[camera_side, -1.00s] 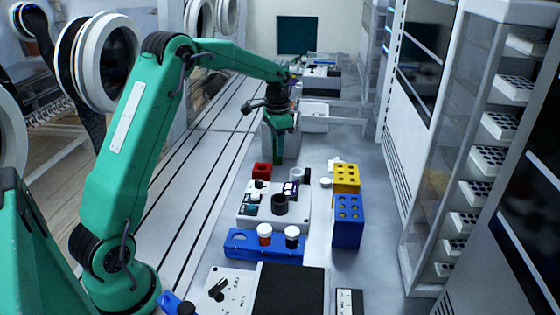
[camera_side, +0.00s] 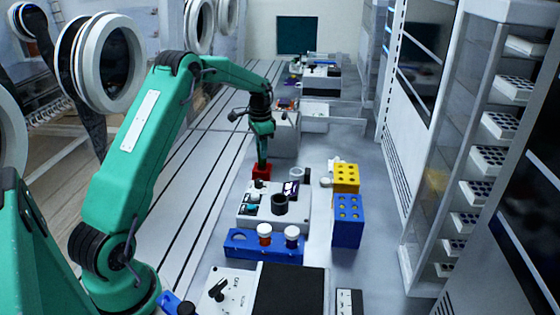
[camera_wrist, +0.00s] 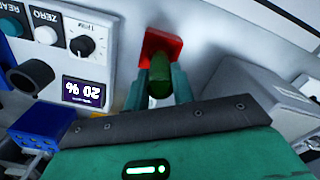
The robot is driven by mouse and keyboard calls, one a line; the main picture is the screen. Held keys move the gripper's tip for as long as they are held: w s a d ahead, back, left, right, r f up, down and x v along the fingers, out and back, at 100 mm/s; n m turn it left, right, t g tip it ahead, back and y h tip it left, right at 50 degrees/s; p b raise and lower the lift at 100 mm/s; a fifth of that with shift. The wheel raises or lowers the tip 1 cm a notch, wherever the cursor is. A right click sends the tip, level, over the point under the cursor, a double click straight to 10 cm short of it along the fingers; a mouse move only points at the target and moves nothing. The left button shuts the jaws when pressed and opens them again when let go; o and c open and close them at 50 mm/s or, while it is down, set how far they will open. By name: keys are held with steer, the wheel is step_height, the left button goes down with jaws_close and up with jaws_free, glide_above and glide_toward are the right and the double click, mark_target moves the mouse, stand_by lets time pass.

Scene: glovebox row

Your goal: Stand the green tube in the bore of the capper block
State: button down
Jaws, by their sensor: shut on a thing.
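My gripper (camera_side: 262,155) points down at the red block, which looks like the capper block (camera_side: 261,171), behind the white instrument. In the wrist view, its two fingers are shut on the dark green tube (camera_wrist: 159,76). The red block also shows in the wrist view (camera_wrist: 154,42), directly behind the tube. The tube's lower end overlaps the block there; I cannot tell whether it is in the bore or just above it. The bore is hidden.
A white instrument (camera_side: 247,219) with a black port (camera_side: 280,204) stands just in front of the red block. A blue rack (camera_side: 262,250) with two capped tubes is nearer. Yellow (camera_side: 346,187) and blue (camera_side: 347,234) holed blocks stand to the right. Open bench lies between.

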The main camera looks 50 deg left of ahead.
mark_target(262, 165)
steer(key=shift+f, duration=1.95)
steer(key=shift+f, duration=0.2)
steer(key=c, duration=1.2)
jaws_free()
steer(key=shift+r, duration=0.15)
step_height(262, 165, up, 12)
steer(key=shift+r, duration=0.1)
steer(key=shift+d+r, duration=0.1)
steer(key=shift+d, duration=0.05)
